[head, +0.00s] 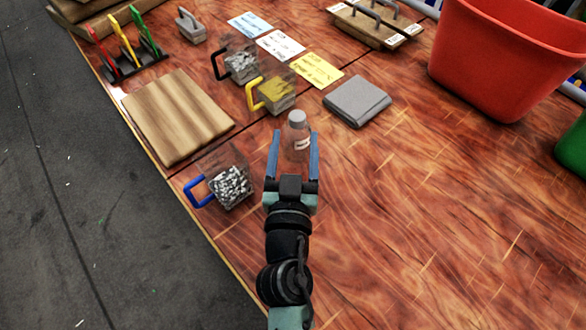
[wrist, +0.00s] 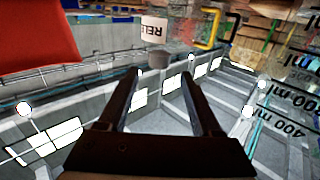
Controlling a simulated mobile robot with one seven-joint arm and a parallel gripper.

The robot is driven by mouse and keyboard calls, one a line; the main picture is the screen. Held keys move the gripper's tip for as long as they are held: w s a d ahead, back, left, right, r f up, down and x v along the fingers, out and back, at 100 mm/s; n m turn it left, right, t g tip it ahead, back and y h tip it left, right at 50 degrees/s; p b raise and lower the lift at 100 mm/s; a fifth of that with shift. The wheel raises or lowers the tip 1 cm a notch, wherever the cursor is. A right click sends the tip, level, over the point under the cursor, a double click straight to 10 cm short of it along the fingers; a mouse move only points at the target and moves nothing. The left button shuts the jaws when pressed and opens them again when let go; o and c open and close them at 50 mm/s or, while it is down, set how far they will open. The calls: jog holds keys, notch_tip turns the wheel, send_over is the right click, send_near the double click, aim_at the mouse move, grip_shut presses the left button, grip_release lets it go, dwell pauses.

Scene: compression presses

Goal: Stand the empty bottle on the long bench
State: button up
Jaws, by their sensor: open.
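The bottle (head: 298,140) is small and clear, with a grey cap and a white label. In the head view it looks upright on the wooden bench (head: 400,230), between or just beyond my fingertips; its base is partly hidden. My gripper (head: 295,135) is open, one blue-grey finger on each side of the bottle, with no visible grip on it. In the wrist view the fingers (wrist: 162,75) are apart, and the bottle's grey cap (wrist: 160,59) and upside-down label (wrist: 153,28) show beyond them.
A blue-handled clear jug (head: 231,187) stands left of my gripper. A yellow-handled jug (head: 277,93), a black-handled jug (head: 241,65) and a grey block (head: 357,101) stand behind. A wooden board (head: 177,115) lies left. A red bin (head: 505,60) is at right. The right front bench is clear.

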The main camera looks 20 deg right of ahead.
jog(key=shift+b+v, duration=0.8)
jog(key=shift+v, duration=2.05)
jog(key=w+a+r+t, duration=0.1)
jog(key=w+r+t, duration=0.15)
jog(key=r, duration=0.95)
jog(key=w+a+r+t, duration=0.1)
jog(key=w+r+t, duration=0.15)
jog(key=r, duration=0.85)
jog(key=s+a+r+n+t+y, duration=0.2)
jog(key=s+a+r+t+y, duration=0.1)
jog(key=r, duration=0.8)
jog(key=s+a+r+n+t+y, duration=0.3)
jog(key=a+r, duration=0.3)
jog(key=r, duration=0.6)
jog(key=shift+s+y, duration=0.35)
jog(key=shift+y, duration=0.45)
jog(key=shift+r, duration=0.1)
